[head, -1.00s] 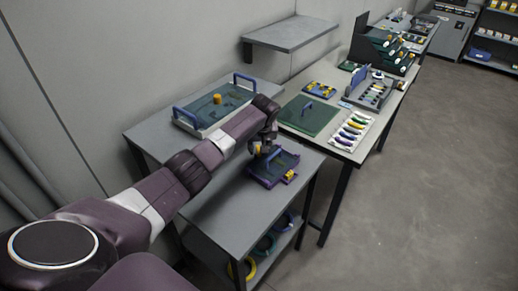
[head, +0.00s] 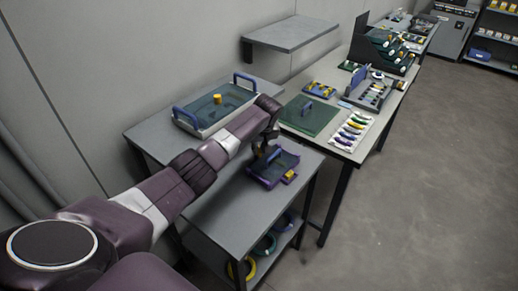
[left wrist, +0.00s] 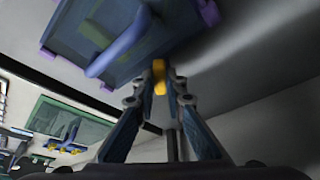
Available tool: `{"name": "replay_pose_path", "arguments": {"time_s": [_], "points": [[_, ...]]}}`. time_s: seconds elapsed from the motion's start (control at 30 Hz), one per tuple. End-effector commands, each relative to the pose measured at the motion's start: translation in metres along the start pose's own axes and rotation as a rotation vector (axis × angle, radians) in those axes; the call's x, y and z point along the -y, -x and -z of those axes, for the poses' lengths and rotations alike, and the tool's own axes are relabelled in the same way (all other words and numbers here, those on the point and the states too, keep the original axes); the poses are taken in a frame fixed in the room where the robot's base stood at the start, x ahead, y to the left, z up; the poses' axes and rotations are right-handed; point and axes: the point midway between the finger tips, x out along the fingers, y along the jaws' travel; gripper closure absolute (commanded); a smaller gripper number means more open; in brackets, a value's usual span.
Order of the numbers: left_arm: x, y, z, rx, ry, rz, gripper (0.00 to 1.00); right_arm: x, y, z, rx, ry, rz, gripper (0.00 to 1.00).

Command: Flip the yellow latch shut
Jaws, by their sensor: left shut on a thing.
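A small blue-green device with purple corners (head: 262,176) and a blue handle stands on the near grey table. In the left wrist view its plate (left wrist: 75,40) fills the upper left, with the blue handle (left wrist: 118,45) across it. My left gripper (head: 261,150) is at the device's far left side in the head view. In the left wrist view its fingers close on the yellow latch (left wrist: 159,70), which sticks out from the plate's edge. The head view hides most of the latch behind the gripper. A second yellow piece (head: 289,175) shows at the device's right edge. My right gripper is not in view.
A larger tray with blue handles (head: 200,122) stands behind my left arm. A green mat (head: 318,122) with a small handled part lies on the adjoining table. Coloured rings (head: 264,246) sit on the shelf below. The table front is clear.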

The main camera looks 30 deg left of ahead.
Motion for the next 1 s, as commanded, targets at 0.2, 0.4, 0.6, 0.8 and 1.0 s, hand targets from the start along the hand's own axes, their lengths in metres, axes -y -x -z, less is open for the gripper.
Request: {"name": "replay_pose_path", "arguments": {"time_s": [0.2, 0.4, 0.6, 0.8, 1.0], "points": [[-0.005, -0.001, -0.001, 0.002, 0.142, 0.056, 1.0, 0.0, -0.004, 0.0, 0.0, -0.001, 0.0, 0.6], [-0.007, -0.004, -0.002, 0.002, 0.304, 0.122, 1.0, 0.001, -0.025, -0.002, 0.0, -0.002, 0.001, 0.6], [-0.007, -0.006, -0.001, 0.0, 0.425, 0.173, 1.0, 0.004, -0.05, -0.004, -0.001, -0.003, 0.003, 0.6], [-0.008, -0.005, 0.0, 0.0, 0.51, 0.209, 1.0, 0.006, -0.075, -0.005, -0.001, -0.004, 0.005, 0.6], [-0.008, -0.003, 0.001, 0.0, 0.565, 0.231, 1.0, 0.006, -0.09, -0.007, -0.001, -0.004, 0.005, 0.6]]}}
